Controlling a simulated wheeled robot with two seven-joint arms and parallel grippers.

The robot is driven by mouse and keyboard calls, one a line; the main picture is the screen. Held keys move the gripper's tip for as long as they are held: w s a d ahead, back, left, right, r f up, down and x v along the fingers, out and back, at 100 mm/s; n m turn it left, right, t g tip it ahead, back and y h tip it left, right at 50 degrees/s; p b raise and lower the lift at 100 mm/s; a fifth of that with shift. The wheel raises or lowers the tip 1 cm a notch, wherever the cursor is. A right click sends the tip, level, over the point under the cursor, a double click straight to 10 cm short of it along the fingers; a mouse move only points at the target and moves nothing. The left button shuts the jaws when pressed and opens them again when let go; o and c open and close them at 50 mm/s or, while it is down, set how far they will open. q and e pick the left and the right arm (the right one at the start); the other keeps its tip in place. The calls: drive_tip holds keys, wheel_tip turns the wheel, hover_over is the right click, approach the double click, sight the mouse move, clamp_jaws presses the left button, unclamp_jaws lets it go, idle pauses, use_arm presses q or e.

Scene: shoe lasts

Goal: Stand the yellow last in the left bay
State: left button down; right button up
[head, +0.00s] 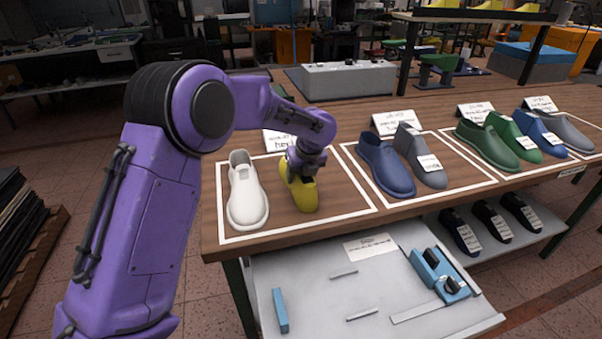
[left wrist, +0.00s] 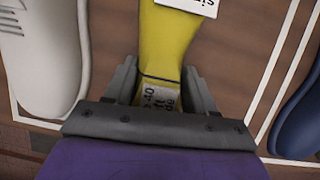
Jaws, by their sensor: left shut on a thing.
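The yellow last (head: 305,195) stands in the left white-outlined bay (head: 340,212) on the wooden table, to the right of a white last (head: 245,190). My left gripper (head: 300,172) is shut on the yellow last from above, hiding its upper part. In the left wrist view the yellow last (left wrist: 163,50) runs up between the two fingers of the left gripper (left wrist: 160,88), with a printed label at the fingers and a white tag near the top edge. I cannot tell whether its sole touches the table. My right gripper is not in view.
The bay to the right holds a blue last (head: 385,167) and a grey last (head: 420,158). A further bay holds green, blue and grey lasts. A white sign card (head: 283,139) stands behind the left bay. A lower shelf (head: 370,290) holds blue tools. Bare table shows right of the yellow last.

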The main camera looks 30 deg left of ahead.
use_arm(q)
drive_tip(key=shift+c, duration=1.4)
unclamp_jaws()
drive_tip(key=v, duration=1)
drive_tip(key=shift+r, duration=0.25)
drive_tip(key=shift+s+d+r, duration=0.1)
drive_tip(key=shift+r, duration=0.05)
